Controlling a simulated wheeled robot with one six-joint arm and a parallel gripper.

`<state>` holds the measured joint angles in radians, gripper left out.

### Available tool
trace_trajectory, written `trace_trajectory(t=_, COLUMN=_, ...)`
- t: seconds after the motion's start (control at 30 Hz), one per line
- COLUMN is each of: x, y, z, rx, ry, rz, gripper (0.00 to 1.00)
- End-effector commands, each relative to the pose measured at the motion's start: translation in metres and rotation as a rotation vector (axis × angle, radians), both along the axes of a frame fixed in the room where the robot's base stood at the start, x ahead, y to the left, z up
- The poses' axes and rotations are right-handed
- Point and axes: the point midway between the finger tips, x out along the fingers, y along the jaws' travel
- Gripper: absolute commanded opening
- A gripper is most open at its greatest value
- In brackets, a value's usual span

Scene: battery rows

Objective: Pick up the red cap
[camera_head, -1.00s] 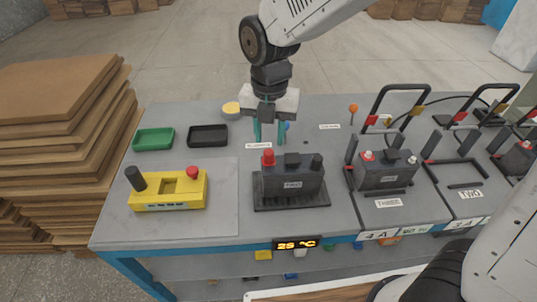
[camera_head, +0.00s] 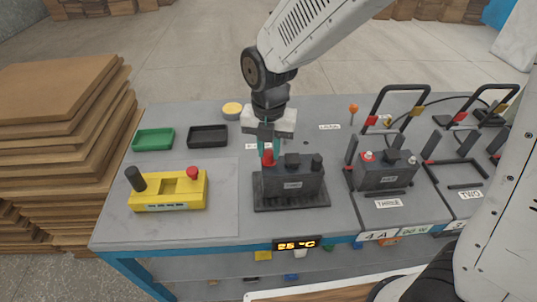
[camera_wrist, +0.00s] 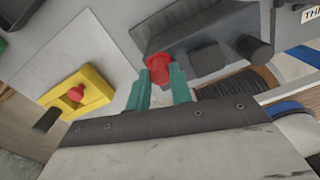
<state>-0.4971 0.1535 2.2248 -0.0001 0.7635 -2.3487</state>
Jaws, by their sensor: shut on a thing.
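The red cap (camera_head: 268,158) is on the left end of the dark battery (camera_head: 290,187) that stands in a black tray near the table's front. My gripper (camera_head: 269,149) is above that end of the battery, its teal fingers on either side of the cap. In the wrist view the red cap (camera_wrist: 159,69) lies between the tips of the two teal fingers (camera_wrist: 162,84), which are shut on it. The battery's black middle block and right post show beside it. I cannot tell whether the cap is still seated on its post.
A yellow device (camera_head: 167,192) with a red button and black knob stands at left. Behind it are a green tray (camera_head: 153,140) and a black tray (camera_head: 207,136). A temperature display (camera_head: 297,243) is on the front edge.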

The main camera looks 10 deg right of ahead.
Motion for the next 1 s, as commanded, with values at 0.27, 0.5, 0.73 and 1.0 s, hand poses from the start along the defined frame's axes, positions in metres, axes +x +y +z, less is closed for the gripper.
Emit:
trace_trajectory(t=0.27, x=0.0, y=0.0, z=0.004, rx=0.001, ry=-0.001, rz=0.0, gripper=0.01)
trace_trajectory(t=0.5, x=0.001, y=0.0, z=0.028, rx=0.002, ry=-0.004, rz=0.0, gripper=0.01)
trace_trajectory(t=0.73, x=-0.035, y=-0.011, z=0.04, rx=0.001, ry=-0.002, rz=0.003, gripper=0.01)
trace_trajectory(t=1.0, x=-0.103, y=-0.033, z=0.046, rx=0.002, ry=-0.003, rz=0.002, gripper=0.01)
